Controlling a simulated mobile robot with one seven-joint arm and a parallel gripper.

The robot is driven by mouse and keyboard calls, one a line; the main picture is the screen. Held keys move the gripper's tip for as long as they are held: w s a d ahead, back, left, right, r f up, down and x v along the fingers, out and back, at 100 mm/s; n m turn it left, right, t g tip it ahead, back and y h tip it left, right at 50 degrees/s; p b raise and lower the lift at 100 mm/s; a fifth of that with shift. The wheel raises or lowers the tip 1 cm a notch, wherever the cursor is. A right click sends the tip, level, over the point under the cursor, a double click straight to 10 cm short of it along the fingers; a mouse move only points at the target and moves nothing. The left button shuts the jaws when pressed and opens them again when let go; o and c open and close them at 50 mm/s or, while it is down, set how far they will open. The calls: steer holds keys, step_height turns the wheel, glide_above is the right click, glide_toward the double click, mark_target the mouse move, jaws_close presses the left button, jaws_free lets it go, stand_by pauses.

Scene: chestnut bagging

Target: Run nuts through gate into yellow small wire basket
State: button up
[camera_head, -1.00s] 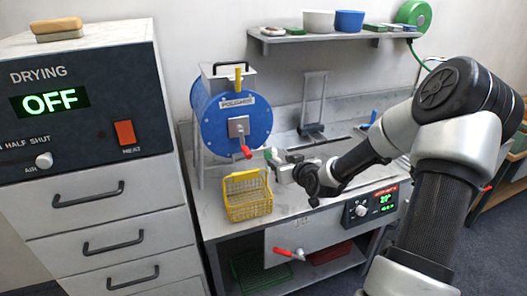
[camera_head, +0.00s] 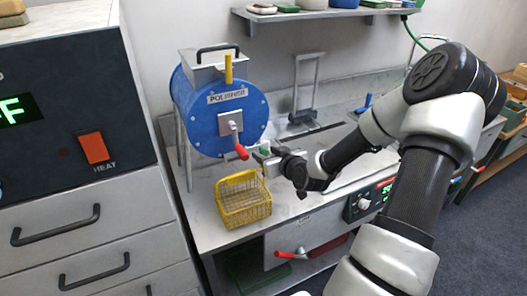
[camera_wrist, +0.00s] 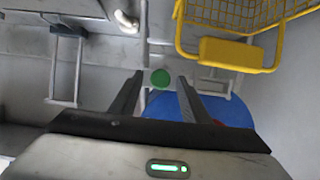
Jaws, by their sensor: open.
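The blue polisher drum (camera_head: 215,112) stands on legs at the back left of the bench. Its front has a grey gate plate (camera_head: 231,122) with a red handle (camera_head: 241,152) hanging down to the right. The yellow small wire basket (camera_head: 243,200) stands on the bench below the gate and looks empty. It also shows at the upper right of the wrist view (camera_wrist: 234,54). My gripper (camera_head: 264,158) is just right of the red handle, above the basket's back right side. In the wrist view its fingers (camera_wrist: 160,80) are apart with nothing held between them. No nuts are visible.
The drying cabinet (camera_head: 75,175) fills the left. A grey upright frame (camera_head: 308,95) stands behind my gripper. A shelf (camera_head: 330,13) runs along the wall. A control panel (camera_head: 370,200) and another red handle (camera_head: 291,254) are on the bench front.

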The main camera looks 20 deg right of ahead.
jaws_close()
steer(key=d, duration=0.6)
steer(key=shift+r, duration=0.1)
jaws_free()
steer(key=shift+w+d, duration=0.1)
steer(key=p+v, duration=0.1)
steer(key=v, duration=1.6)
steer(key=shift+s, duration=0.2)
